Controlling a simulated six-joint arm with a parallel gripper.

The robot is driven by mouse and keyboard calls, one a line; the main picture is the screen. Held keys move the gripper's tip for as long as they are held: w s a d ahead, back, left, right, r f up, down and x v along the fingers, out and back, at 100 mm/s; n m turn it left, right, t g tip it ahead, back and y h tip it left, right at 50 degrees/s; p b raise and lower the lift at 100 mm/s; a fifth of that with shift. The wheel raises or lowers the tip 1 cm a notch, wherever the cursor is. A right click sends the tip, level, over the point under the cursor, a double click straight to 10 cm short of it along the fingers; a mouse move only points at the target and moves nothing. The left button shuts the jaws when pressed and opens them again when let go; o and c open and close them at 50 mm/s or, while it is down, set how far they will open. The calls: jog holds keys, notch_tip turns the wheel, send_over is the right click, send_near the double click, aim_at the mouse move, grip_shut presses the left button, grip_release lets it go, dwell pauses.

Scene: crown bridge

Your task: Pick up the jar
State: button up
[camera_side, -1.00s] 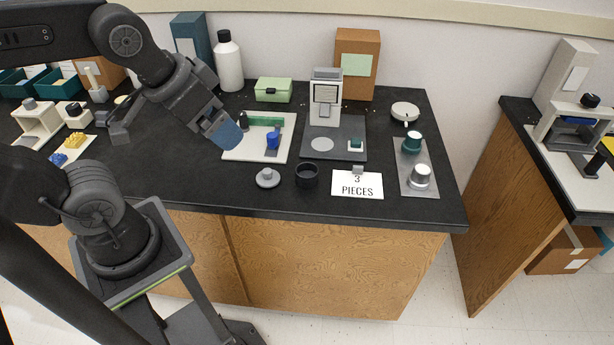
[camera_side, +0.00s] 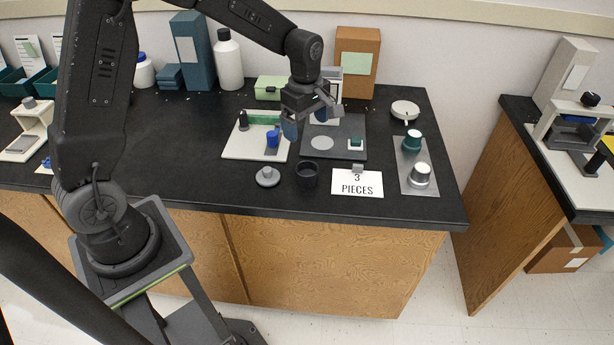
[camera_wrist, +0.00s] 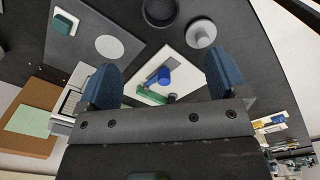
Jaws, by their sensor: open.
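A small dark open jar (camera_side: 307,174) stands on the black counter near the front edge. It also shows at the top of the wrist view (camera_wrist: 160,10), seen from above. A round grey lid-like piece with a knob (camera_side: 268,177) lies to its left, and shows in the wrist view (camera_wrist: 201,33). My gripper (camera_side: 308,121) is open and empty, raised above the counter behind the jar, near the grey plate's left edge. Its two blue fingertips (camera_wrist: 163,80) are wide apart, and the jar is not between them.
A white board (camera_side: 237,147) with blue and green pieces lies left of the gripper. A grey plate (camera_side: 345,128) with a light disc is at right. A metal plate with knobs (camera_side: 418,180) lies farther right.

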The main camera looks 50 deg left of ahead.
notch_tip(320, 180, down, 2)
jog(key=n, duration=0.1)
send_over(307, 172)
jog(key=f, duration=0.8)
jog(key=shift+s+d, duration=0.1)
jog(key=shift+d, duration=0.1)
jog(key=f, duration=0.4)
jog(key=shift+s+d+f, duration=0.2)
jog(key=shift+s+d, duration=0.1)
jog(key=shift+d, duration=0.05)
jog(key=shift+f, duration=0.55)
jog(key=shift+c, duration=0.3)
jog(key=c, duration=1.1)
jog(key=shift+r, duration=0.1)
jog(key=shift+c, duration=0.2)
